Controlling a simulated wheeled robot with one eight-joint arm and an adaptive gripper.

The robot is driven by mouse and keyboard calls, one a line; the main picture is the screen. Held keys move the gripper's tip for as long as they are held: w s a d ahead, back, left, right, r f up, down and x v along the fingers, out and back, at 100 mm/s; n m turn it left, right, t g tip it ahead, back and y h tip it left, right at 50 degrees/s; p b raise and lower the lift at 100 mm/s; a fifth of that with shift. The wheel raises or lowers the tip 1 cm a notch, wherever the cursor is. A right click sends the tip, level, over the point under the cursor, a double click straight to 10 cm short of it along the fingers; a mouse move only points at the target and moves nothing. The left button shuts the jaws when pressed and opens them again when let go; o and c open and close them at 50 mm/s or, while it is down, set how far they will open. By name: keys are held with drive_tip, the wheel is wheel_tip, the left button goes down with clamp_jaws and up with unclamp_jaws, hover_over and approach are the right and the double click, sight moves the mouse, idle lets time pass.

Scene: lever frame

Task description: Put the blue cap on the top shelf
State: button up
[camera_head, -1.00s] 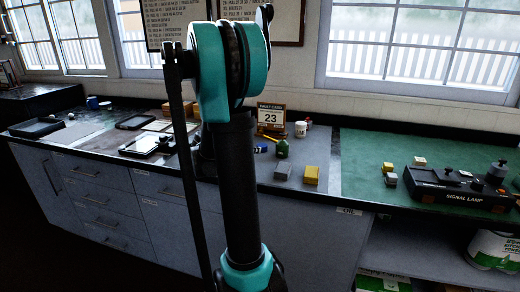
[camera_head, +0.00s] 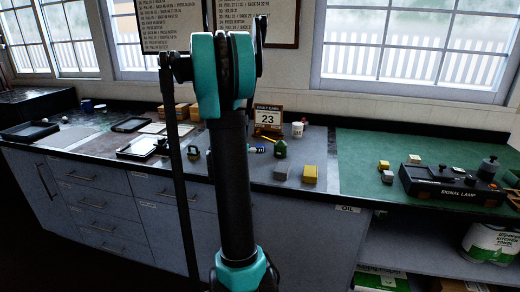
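I cannot make out a blue cap for certain. A small blue object (camera_head: 87,105) stands at the back left of the counter. Another small blue and white item (camera_head: 256,148) lies mid-counter, right beside my arm. Either is too small to identify. An open shelf space (camera_head: 420,246) shows under the counter at the right; I cannot tell whether it is the top shelf. My teal and black arm rises through the middle of the view and hides part of the counter. My gripper is not visible.
A signal lamp box (camera_head: 450,184) sits on the green mat (camera_head: 360,160) at right. Black trays (camera_head: 30,131) lie at left.

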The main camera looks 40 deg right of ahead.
sight(259, 146)
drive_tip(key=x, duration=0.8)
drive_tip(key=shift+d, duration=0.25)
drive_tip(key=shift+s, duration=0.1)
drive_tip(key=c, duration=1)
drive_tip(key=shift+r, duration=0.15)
